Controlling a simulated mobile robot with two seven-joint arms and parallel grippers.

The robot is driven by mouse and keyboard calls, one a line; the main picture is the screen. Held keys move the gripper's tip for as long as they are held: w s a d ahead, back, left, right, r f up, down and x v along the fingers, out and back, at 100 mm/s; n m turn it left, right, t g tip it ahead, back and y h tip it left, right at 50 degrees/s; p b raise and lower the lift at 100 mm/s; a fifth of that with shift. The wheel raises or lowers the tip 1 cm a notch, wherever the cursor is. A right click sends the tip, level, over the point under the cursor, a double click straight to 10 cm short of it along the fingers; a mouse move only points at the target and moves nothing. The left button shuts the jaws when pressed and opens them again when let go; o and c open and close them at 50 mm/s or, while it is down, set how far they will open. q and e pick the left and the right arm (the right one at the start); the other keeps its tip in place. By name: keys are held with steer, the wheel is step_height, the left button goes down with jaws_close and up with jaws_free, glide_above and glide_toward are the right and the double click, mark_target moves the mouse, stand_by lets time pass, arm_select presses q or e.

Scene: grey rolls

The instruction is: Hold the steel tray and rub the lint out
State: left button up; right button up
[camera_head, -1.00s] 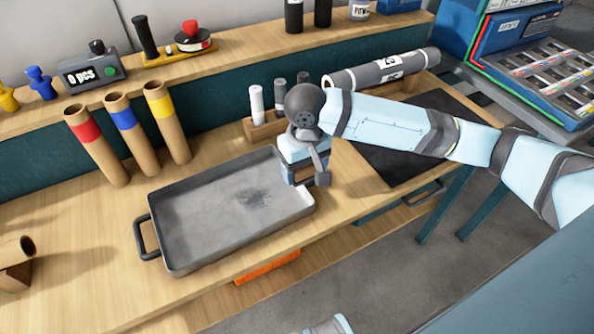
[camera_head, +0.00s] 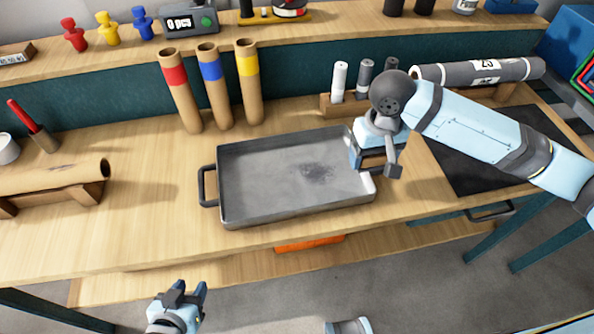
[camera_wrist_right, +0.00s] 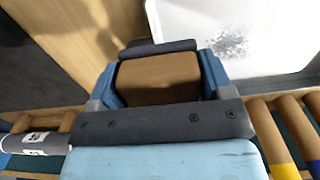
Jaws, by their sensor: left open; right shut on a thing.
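The grey steel tray (camera_head: 268,187) lies on the bench with its black handle (camera_head: 206,186) to the left. A dark patch of lint (camera_head: 317,171) lies on its floor, right of centre. My right gripper (camera_head: 376,168) is at the tray's right end. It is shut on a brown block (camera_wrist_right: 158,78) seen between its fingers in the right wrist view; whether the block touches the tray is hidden. The lint also shows there (camera_wrist_right: 230,45). My left gripper (camera_head: 186,291) is open and empty, low in front of the bench, below the handle.
Cardboard tubes with red, blue and yellow bands (camera_head: 212,85) stand behind the tray. A rack of small rolls (camera_head: 340,82) and a large grey roll (camera_head: 478,71) are at the back right. A brown roll (camera_head: 50,180) lies left.

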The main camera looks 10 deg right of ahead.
glide_toward(294, 176)
steer(key=shift+s+a+f, duration=0.1)
steer(key=shift+a+f, duration=0.1)
steer(key=shift+a, duration=0.15)
steer(key=shift+a+f, duration=0.2)
steer(key=shift+f, duration=0.35)
steer(key=f, duration=0.1)
steer(key=d+f, duration=0.1)
steer(key=f, duration=0.1)
steer(key=shift+f, duration=0.25)
steer(key=d, duration=1)
steer(key=shift+w, duration=0.25)
step_height(294, 176, up, 2)
steer(key=shift+r, duration=0.85)
